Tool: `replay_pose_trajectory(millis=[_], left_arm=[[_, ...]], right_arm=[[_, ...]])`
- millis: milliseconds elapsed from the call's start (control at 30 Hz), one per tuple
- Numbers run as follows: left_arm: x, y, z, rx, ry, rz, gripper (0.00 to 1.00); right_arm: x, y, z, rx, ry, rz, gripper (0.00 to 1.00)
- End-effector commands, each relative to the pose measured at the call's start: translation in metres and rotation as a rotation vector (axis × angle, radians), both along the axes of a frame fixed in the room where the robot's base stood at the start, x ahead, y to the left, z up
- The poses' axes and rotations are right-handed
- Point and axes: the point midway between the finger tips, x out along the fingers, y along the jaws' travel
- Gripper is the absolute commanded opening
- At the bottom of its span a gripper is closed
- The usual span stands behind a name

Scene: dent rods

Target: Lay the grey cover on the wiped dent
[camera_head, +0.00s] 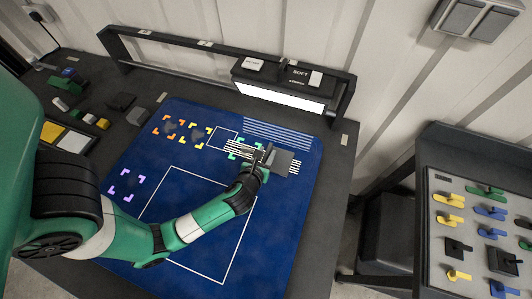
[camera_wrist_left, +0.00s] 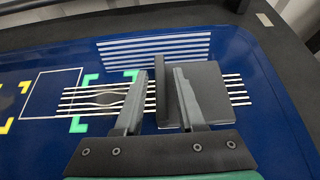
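The grey cover (camera_wrist_left: 212,92), a flat square plate with an upright fin (camera_wrist_left: 162,100) at its left, lies over the right part of a band of white stripes on the blue panel. It also shows in the head view (camera_head: 285,163). Left of it, the stripes bend around the dent (camera_wrist_left: 98,98), which sits uncovered between green corner marks (camera_wrist_left: 88,78). My left gripper (camera_wrist_left: 160,82) is over the cover with its fingers apart, one on either side of the fin. A gap shows between the left finger and the fin. My right gripper is not in view.
A black frame with a lit lamp box (camera_head: 280,95) stands behind the blue panel (camera_head: 285,230). Orange and yellow marks (camera_head: 195,137) and purple marks (camera_head: 127,185) lie further left. Small tools and a tray (camera_head: 72,140) are at left.

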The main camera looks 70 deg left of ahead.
Motion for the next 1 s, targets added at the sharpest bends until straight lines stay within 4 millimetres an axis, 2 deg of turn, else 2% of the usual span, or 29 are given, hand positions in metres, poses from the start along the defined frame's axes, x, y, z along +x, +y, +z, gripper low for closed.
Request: replay_pose_trajectory(millis=[367,567,800,1000], left_arm=[[0.0,0.0,0.004,0.0,-0.002,0.0,0.47],[-0.017,-0.024,0.022,0.001,0.001,-0.008,0.47],[-0.048,-0.065,0.05,0.0,0.0,-0.009,0.47],[-0.061,-0.081,0.06,0.001,0.0,-0.004,0.47]], right_arm=[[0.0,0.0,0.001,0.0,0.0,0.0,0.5],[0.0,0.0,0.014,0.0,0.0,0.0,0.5],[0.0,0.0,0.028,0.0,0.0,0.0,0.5],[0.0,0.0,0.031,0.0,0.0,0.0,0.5]])
